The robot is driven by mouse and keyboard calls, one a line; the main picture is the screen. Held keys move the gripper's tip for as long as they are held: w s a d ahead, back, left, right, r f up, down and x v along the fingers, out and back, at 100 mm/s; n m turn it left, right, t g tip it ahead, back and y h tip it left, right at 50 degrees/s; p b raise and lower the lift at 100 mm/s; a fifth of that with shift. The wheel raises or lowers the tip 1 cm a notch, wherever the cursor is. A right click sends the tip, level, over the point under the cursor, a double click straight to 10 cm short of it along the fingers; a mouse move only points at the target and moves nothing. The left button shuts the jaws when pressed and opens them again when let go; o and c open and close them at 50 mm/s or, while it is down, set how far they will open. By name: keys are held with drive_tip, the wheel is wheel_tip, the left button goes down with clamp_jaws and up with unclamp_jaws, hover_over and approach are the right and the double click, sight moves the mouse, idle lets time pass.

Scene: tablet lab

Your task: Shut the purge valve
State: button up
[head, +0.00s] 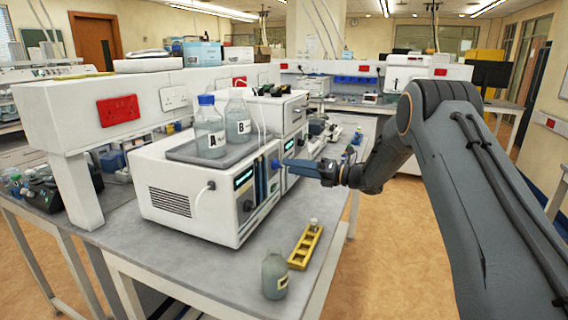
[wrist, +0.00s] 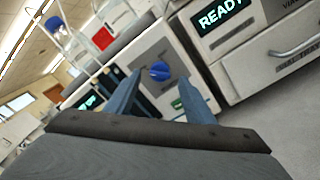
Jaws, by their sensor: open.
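The purge valve looks to be the blue knob (wrist: 159,71) on a grey plate on the front of a white instrument. In the head view, the knob (head: 276,163) shows just beyond my fingertips. My gripper (head: 285,163) reaches in from the right, open and empty, with blue fingers pointing at the instrument front. In the wrist view, the knob appears between the two fingertips (wrist: 158,79), one on each side. I see no clear contact, and cannot tell whether the tips reach past its face. The knob's exact turn angle is too small to read.
The white instrument (head: 180,200) carries bottles A (head: 209,130) and B (head: 238,120) on a grey tray. A clear bottle (head: 274,275) and a yellow rack (head: 304,247) stand on the bench front. A READY display (wrist: 224,12) is on the neighbouring unit. Floor at right is clear.

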sight(281, 166)
drive_tip(key=shift+p+x, duration=0.55)
drive_tip(key=shift+x, duration=1.45)
drive_tip(key=c, duration=1.1)
drive_tip(key=shift+o, duration=0.2)
drive_tip(key=shift+m+b, duration=0.4)
drive_tip(key=shift+b, duration=0.05)
drive_tip(key=shift+f+m+b, duration=0.15)
drive_tip(key=shift+m+b, duration=1.95)
drive_tip(key=shift+m, duration=2.2)
drive_tip(key=shift+f+m+b, duration=0.1)
drive_tip(key=shift+m+b, duration=2)
drive_tip(key=shift+m, duration=2.2)
